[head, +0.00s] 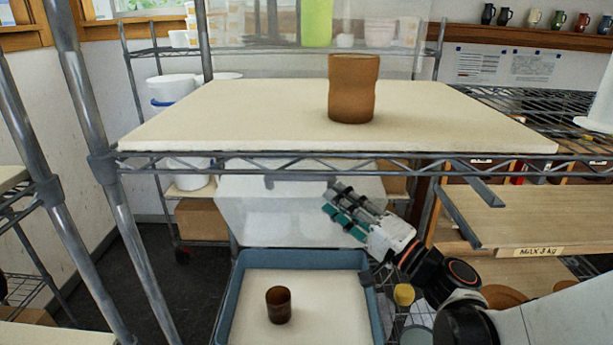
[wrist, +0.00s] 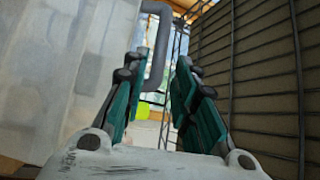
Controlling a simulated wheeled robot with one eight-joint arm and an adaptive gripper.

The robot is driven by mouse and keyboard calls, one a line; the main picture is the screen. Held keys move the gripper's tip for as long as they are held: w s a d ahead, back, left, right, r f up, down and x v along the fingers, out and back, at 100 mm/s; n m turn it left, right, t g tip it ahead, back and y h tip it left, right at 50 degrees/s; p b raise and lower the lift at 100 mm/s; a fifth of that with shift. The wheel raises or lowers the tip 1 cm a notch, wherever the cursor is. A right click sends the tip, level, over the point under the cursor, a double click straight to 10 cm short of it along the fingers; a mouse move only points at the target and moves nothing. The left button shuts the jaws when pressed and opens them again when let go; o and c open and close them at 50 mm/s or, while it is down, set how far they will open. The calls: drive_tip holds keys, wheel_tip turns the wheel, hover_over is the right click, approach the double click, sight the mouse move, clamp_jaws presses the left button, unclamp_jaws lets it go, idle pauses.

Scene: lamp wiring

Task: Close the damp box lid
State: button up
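The damp box is a blue tub (head: 232,290) with a pale bed, low in the head view. A dark brown cup (head: 278,305) stands in it. Its translucent lid (head: 265,215) stands raised at the back of the tub, partly hidden by the shelf above. My gripper (head: 335,205) is in front of the lid's right part, below the shelf. In the wrist view, my gripper (wrist: 160,75) has its teal-padded fingers apart, with nothing held between them. A translucent wall, apparently the lid (wrist: 55,70), fills the left. A grey bent bar (wrist: 158,65), possibly a handle, shows beyond the fingertips.
A wire shelf with a cream board (head: 230,110) lies just above my gripper and carries a brown clay vessel (head: 353,90). A wooden shelf (head: 530,215) is at the right. A yellow object (head: 404,294) is beside the tub. A shelf underside (wrist: 245,60) is close at right in the wrist view.

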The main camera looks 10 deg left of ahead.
sight(309, 180)
drive_tip(key=x, duration=1)
drive_tip(key=shift+w+a, duration=0.15)
drive_tip(key=shift+c, duration=0.5)
clamp_jaws()
